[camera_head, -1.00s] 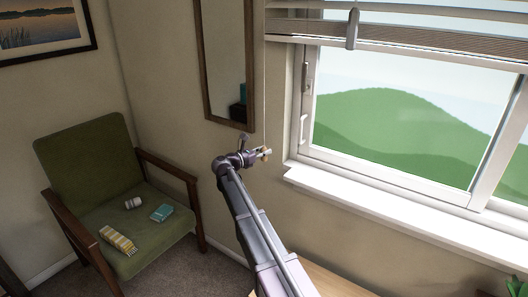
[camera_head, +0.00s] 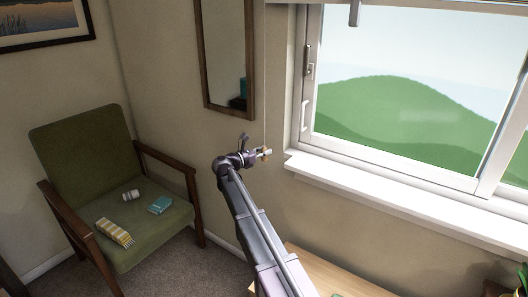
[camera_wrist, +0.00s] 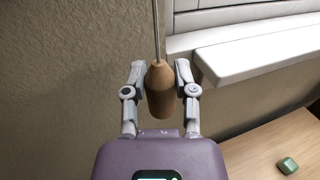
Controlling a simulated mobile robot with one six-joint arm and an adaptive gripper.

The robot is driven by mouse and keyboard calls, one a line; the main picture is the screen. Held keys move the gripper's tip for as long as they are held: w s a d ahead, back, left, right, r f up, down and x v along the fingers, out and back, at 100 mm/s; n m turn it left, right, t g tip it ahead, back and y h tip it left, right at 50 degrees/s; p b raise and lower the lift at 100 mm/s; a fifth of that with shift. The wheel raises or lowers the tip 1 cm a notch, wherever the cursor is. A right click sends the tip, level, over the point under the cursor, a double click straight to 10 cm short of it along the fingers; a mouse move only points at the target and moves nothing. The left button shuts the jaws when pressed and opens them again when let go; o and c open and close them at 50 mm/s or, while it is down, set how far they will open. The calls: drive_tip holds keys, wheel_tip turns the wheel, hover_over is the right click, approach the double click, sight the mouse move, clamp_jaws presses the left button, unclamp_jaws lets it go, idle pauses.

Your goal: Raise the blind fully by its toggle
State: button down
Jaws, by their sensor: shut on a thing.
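The wooden toggle (camera_wrist: 158,95) hangs on a thin cord (camera_wrist: 155,30) in the wrist view. My gripper (camera_wrist: 160,70) is shut on it, one finger at each side. In the head view my gripper (camera_head: 264,153) is left of the window, below the mirror's level, with the toggle small and mostly hidden. The cord (camera_head: 265,90) runs straight up from it. Only the blind's lower edge (camera_head: 450,5) shows at the top of the head view, with a short grey rod (camera_head: 355,12) hanging there; the rest is out of frame.
The white windowsill (camera_head: 400,188) juts out right of my gripper. A wooden desk (camera_head: 320,278) lies below, with a small green object (camera_wrist: 288,165) on it. A mirror (camera_head: 228,60) hangs on the wall; a green armchair (camera_head: 90,160) stands left.

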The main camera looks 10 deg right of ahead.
wheel_tip(320, 180, down, 38)
drive_tip(key=b, duration=3.6)
drive_tip(key=shift+d+b, duration=0.15)
drive_tip(key=shift+b, duration=0.25)
drive_tip(key=shift+c, duration=2)
unclamp_jaws()
drive_tip(key=shift+f, duration=0.1)
drive_tip(key=shift+a, duration=0.25)
drive_tip(key=v, duration=1.1)
drive_tip(key=shift+s+a, duration=0.2)
drive_tip(key=shift+a, duration=0.1)
